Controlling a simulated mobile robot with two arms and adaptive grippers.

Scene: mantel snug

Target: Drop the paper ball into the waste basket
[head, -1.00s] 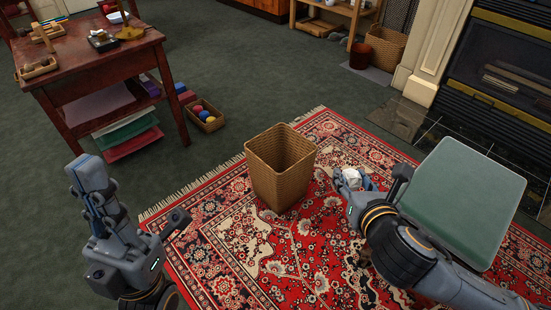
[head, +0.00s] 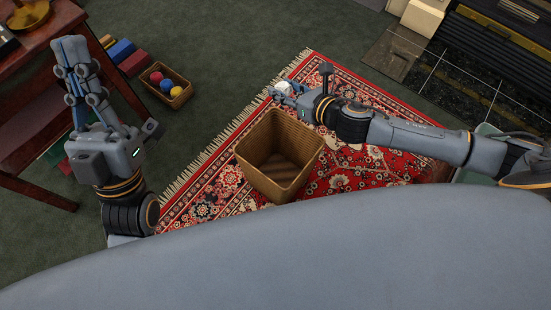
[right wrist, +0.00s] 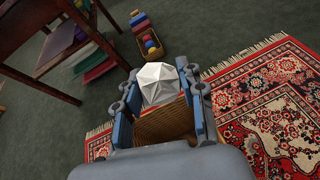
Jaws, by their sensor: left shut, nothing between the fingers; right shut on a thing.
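The white, faceted paper ball (head: 283,87) is between the fingers of my right gripper (head: 279,91), which is shut on it. In the right wrist view the ball (right wrist: 160,84) sits between the fingers, with part of the woven basket (right wrist: 164,124) showing beyond it. The tan waste basket (head: 270,134) stands upright and open on the rug; its visible inside looks empty. In the head view the ball and right gripper appear just beyond the basket's far rim, outside its opening. My left gripper (head: 70,42) is shut and empty, pointing up at the left.
A patterned red rug (head: 215,190) lies under the basket. A dark red wooden table (head: 40,60) stands at the left. A small box of coloured balls (head: 168,86) sits on the green carpet. A dark tiled hearth (head: 405,55) is at the upper right.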

